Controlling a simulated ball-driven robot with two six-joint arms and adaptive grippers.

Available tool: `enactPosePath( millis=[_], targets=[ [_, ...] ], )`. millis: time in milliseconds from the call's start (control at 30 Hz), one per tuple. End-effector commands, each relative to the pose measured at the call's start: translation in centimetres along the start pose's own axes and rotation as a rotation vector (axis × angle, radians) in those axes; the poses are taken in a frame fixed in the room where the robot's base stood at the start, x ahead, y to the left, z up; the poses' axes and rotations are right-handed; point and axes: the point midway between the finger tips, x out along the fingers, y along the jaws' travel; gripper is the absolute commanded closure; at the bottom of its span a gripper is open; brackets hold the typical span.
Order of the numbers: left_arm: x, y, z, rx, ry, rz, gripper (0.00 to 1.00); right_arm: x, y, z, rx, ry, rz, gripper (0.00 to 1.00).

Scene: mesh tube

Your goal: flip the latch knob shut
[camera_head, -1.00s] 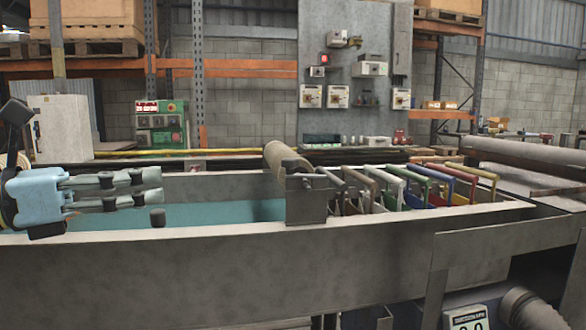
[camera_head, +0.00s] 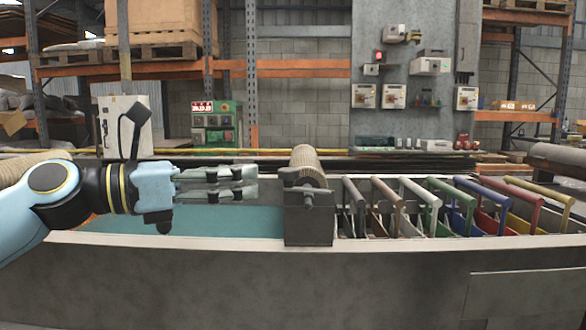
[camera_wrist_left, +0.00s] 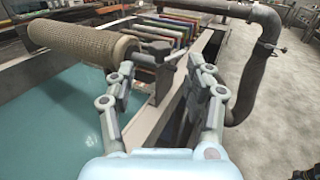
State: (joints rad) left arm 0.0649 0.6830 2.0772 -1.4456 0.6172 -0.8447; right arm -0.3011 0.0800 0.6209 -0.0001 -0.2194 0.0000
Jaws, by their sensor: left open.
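A beige mesh tube (camera_head: 309,163) lies over the trough, its near end at a grey metal bracket (camera_head: 309,225). A dark latch with a small knob (camera_head: 309,200) sits at that end, on top of the bracket. In the left wrist view the mesh tube (camera_wrist_left: 80,42) ends at the dark knob (camera_wrist_left: 158,48) beyond the fingers. My left gripper (camera_head: 254,182) is open and empty, left of the bracket and apart from it. In the wrist view the gripper's fingers (camera_wrist_left: 160,72) spread to either side of the bracket post. My right gripper is not in view.
A long grey trough (camera_head: 150,255) with a teal floor (camera_head: 230,222) runs across the front. Several coloured frames with bar handles (camera_head: 430,205) stand in it right of the bracket. A thick grey pipe (camera_wrist_left: 250,75) rises at the trough's right in the wrist view.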

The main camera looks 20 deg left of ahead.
Motion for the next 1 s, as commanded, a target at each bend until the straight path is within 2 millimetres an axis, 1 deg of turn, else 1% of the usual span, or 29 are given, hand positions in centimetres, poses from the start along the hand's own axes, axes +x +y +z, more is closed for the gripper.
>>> enactPosePath(
  millis=[33,133,300,400,500,633,900,1000],
  targets=[
    [0.9,0.0,0.4,-0.003,-0.008,0.001,0.47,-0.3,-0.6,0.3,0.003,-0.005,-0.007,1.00],
    [2.5,0.0,0.3,-0.004,-0.009,0.001,0.47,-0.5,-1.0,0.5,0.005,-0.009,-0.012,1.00],
    [5.3,0.0,0.3,-0.004,-0.007,0.001,0.47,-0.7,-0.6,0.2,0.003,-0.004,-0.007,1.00],
    [6.7,0.0,0.2,-0.004,-0.004,0.001,0.47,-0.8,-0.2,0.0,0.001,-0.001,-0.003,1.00],
    [7.7,0.0,0.1,-0.004,-0.003,0.001,0.47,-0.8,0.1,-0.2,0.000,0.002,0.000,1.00],
    [8.4,0.0,0.1,-0.002,0.000,0.000,0.47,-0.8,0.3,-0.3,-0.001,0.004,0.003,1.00],
    [8.5,0.0,0.0,-0.001,0.001,0.001,0.47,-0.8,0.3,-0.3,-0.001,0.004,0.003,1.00],
    [8.5,0.0,0.0,-0.001,0.001,0.001,0.60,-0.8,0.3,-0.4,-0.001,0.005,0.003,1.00]
  ],
)
